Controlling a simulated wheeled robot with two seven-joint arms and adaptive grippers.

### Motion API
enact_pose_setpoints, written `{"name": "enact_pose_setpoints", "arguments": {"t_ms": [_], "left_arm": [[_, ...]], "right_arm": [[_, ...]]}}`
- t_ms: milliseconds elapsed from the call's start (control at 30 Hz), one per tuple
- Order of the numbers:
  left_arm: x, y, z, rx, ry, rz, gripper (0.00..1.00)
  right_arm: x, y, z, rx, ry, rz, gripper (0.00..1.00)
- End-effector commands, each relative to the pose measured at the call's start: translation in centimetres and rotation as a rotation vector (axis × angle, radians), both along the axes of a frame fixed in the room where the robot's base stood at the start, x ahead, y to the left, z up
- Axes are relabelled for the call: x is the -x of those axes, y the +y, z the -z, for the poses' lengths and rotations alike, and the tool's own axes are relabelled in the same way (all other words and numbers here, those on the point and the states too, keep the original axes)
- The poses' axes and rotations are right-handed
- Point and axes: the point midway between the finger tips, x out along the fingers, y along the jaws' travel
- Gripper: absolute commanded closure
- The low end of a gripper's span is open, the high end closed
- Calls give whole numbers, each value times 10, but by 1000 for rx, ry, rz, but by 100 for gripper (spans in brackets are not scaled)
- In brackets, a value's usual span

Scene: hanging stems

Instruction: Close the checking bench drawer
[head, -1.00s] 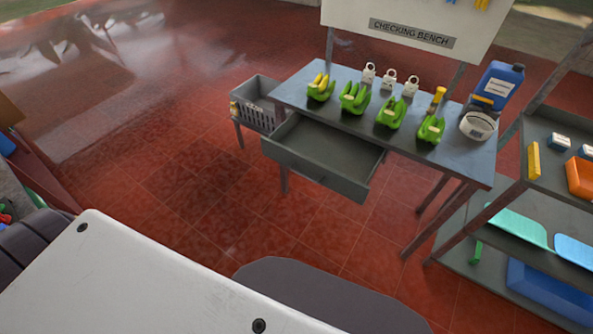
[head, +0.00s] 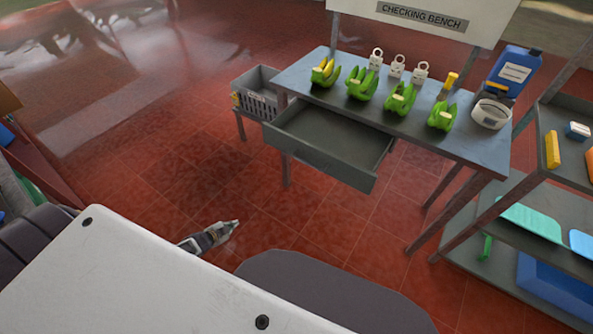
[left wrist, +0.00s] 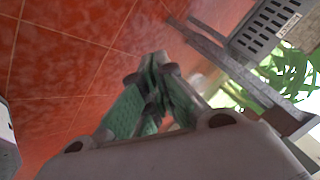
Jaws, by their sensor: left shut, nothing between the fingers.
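The checking bench (head: 455,142) is a grey table with a sign above it. Its grey drawer (head: 322,161) is pulled out at the front left and looks empty. My left gripper (head: 236,223) is shut and empty, low in the head view, over the floor and apart from the drawer, nearer to me. In the left wrist view its green-padded fingers (left wrist: 157,90) are together, with floor beyond them. My right gripper is not in view.
Several green banana hands (head: 361,84), white tags (head: 397,66), a white bowl (head: 490,114) and a blue jug (head: 517,72) stand on the bench. A grey crate (head: 256,92) is left of the drawer. A shelf rack (head: 478,226) stands at right. Red floor lies between me and the drawer.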

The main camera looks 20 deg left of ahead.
Motion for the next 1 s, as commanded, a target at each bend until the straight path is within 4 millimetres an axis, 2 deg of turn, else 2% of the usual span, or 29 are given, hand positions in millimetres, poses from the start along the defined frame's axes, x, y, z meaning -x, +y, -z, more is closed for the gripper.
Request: {"name": "enact_pose_setpoints", "arguments": {"t_ms": [33,200,500,700,1000], "left_arm": [[-15,6,-10,-17,-36,35,100],[-57,13,-54,-66,-152,155,100],[-111,4,-131,-145,-342,381,100],[-133,-15,-180,-190,-457,539,100],[-144,-55,-245,-244,-613,782,100]], "right_arm": [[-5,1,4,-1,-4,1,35],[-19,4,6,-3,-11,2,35],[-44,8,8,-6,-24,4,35],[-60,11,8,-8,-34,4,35],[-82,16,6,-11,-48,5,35]]}}
